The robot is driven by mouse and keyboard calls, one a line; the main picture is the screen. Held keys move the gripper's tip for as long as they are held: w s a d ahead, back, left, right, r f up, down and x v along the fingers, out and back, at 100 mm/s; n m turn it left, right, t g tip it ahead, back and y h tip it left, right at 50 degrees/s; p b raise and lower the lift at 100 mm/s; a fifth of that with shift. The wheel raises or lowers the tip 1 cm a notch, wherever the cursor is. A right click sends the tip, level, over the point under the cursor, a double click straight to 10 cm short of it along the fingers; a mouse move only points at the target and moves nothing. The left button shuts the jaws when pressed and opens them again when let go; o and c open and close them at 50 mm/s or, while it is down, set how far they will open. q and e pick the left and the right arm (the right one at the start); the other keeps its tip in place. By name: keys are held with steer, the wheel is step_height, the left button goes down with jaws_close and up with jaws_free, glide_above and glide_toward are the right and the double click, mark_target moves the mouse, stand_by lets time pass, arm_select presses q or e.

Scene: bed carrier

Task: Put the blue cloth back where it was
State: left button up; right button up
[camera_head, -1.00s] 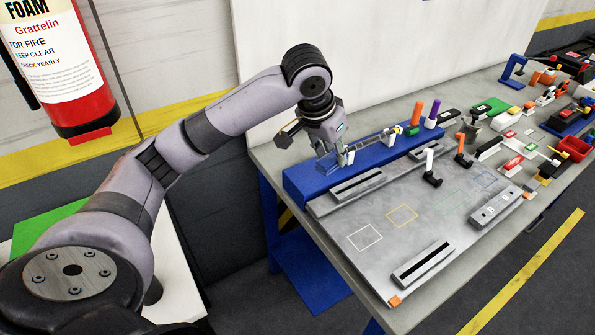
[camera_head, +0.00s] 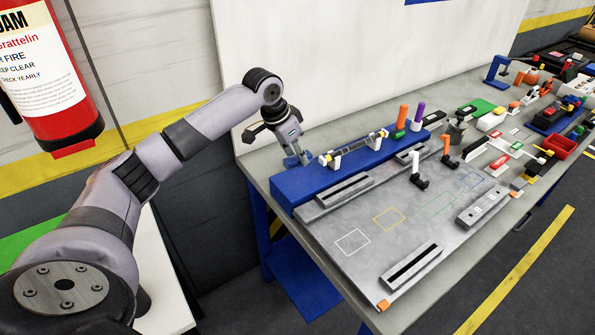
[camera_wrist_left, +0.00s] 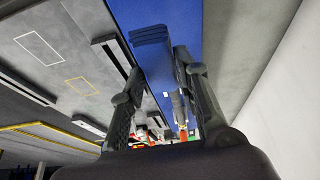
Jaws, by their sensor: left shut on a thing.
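My left gripper (camera_head: 297,158) is above the left end of the long blue block (camera_head: 292,188) at the back of the workbench. It is shut on the blue cloth (camera_wrist_left: 152,52), which shows as a folded, dull blue strip between the fingers in the left wrist view. In the head view the cloth (camera_head: 291,162) is small and partly hidden by the fingers. I cannot tell whether it touches the block. My right gripper is not in view.
A rod on white holders (camera_head: 355,146) stands on the block just right of my gripper. Orange (camera_head: 402,116) and purple (camera_head: 418,115) handles stand farther right. The grey plate (camera_head: 370,240) in front has coloured outlines and slotted bars. A white panel (camera_head: 350,70) rises behind.

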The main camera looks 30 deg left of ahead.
mark_target(295, 157)
arm_select(q)
step_height(295, 157, down, 3)
steer(key=shift+f, duration=0.1)
steer(key=shift+f+p, duration=0.4)
steer(key=shift+f, duration=1.55)
steer(key=o, duration=0.6)
steer(key=shift+f, duration=0.1)
steer(key=o, duration=0.4)
steer(key=b+v, duration=0.1)
steer(key=v, duration=1.1)
steer(key=shift+b, duration=0.3)
